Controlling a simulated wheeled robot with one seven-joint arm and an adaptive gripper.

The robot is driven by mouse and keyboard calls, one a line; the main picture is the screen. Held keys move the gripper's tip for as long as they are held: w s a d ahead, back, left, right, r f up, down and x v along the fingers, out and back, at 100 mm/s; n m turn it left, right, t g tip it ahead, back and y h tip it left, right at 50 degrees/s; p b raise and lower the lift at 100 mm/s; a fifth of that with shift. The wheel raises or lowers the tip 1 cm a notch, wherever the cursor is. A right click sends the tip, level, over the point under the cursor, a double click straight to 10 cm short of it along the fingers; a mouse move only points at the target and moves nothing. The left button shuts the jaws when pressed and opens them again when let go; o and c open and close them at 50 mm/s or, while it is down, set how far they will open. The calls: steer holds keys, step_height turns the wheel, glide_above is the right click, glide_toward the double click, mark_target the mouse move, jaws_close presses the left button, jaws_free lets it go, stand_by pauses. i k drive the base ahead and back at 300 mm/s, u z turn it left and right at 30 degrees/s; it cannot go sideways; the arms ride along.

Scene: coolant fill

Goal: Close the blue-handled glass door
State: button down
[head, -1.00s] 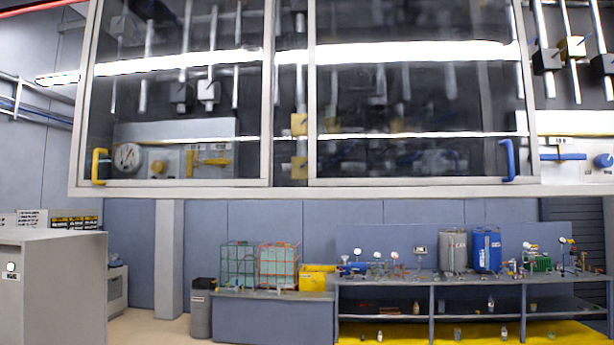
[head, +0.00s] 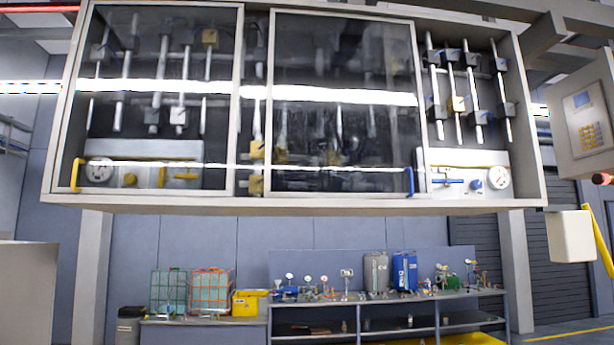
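The blue-handled glass door (head: 345,110) is a framed sliding pane in a wide grey wall cabinet (head: 300,204). Its blue handle (head: 409,181) is on the lower right of its frame. The door stands around the middle of the cabinet. To its right the cabinet is uncovered, showing pipes, a blue valve lever (head: 448,182), a blue knob (head: 476,184) and a gauge (head: 498,178). The yellow-handled glass door (head: 160,110) covers the left part, with its yellow handle (head: 77,175) at lower left. My gripper is not in view.
Below and behind stands a workbench (head: 385,300) with canisters and small fittings. Wire-caged containers (head: 210,292) and a yellow box (head: 248,303) are left of it. A keypad box (head: 586,122) and a white box (head: 571,236) are at the right.

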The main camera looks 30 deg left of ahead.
mark_target(269, 130)
steer(key=z, duration=0.3)
steer(key=k, duration=0.25)
steer(key=u, duration=1.2)
steer(key=i, duration=0.85)
steer(key=u, duration=0.3)
